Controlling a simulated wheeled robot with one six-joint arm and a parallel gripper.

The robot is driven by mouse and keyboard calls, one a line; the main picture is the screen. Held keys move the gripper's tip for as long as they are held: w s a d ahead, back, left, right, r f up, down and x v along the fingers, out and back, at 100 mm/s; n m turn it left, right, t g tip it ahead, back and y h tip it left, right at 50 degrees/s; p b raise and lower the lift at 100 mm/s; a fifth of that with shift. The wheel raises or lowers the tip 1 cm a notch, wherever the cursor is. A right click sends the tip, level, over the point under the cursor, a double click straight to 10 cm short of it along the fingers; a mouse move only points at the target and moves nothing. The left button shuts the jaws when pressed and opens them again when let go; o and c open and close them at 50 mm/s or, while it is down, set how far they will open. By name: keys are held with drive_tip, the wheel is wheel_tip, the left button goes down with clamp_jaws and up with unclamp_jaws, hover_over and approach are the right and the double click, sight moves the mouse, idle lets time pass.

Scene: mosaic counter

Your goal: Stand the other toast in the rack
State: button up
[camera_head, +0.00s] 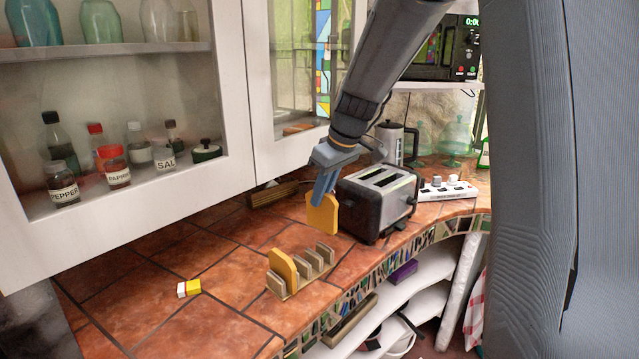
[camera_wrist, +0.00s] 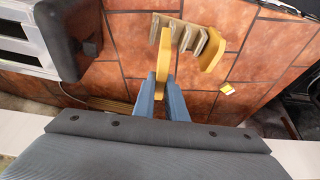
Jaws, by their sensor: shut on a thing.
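My gripper (camera_head: 327,172) is shut on a yellow slice of toast (camera_head: 322,216), which hangs upright below the fingers, above the counter and just left of the toaster. In the wrist view the held toast (camera_wrist: 165,62) sits between the blue fingertips (camera_wrist: 163,92), seen nearly edge-on. The rack (camera_head: 303,266) is a light wooden stand with several upright dividers near the counter's front edge. Another toast (camera_head: 282,268) stands in the rack at its left end; it also shows in the wrist view (camera_wrist: 213,48). The held toast is apart from the rack in the head view.
A silver and black toaster (camera_head: 380,202) stands right of the held toast. A white power strip (camera_head: 447,188) and a kettle (camera_head: 397,143) are behind it. A small yellow and white block (camera_head: 188,288) lies left of the rack. White cabinet doors (camera_head: 232,60) overhang the counter's left side.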

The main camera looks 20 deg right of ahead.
sight(319, 227)
drive_tip(key=shift+w+f+m, duration=0.6)
drive_tip(key=shift+w+f, duration=0.05)
drive_tip(key=shift+f, duration=0.1)
drive_tip(key=shift+f+b, duration=1.3)
drive_tip(key=shift+f, duration=0.85)
drive_tip(key=shift+a+f+b, duration=0.1)
drive_tip(key=shift+f+b, duration=0.15)
drive_tip(key=shift+b, duration=0.25)
drive_tip(key=shift+f, duration=0.35)
drive_tip(key=shift+f+b, duration=1.6)
drive_tip(key=shift+f, duration=0.1)
drive_tip(key=o, duration=0.5)
idle(0.5)
drive_tip(key=o, duration=0.5)
